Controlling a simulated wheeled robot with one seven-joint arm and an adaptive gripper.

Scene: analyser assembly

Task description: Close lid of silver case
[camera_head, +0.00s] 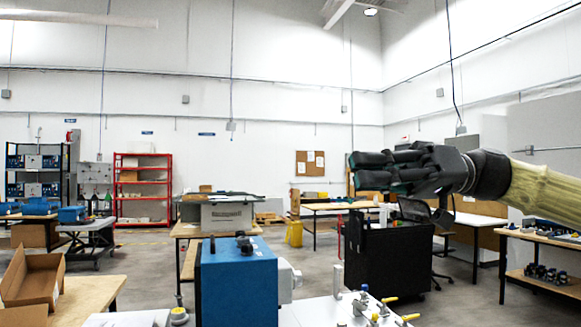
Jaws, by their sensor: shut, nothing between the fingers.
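My gripper (358,171) is at the right of the view, held up in the air and pointing left. It is black, its fingers are shut, and nothing shows between them. It touches nothing. No silver case can be made out for certain. A light grey box (227,217) with a dark flat top stands on a table in the middle distance, left of my gripper and lower in the view. I cannot tell whether it is the case or whether its top is a lid.
A blue box (238,285) with a black handle stands close in front, beside a white surface (325,312) with yellow-handled valves. An open cardboard box (32,283) is at the lower left. A black cabinet (388,262) stands beyond my gripper. Open floor lies between the tables.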

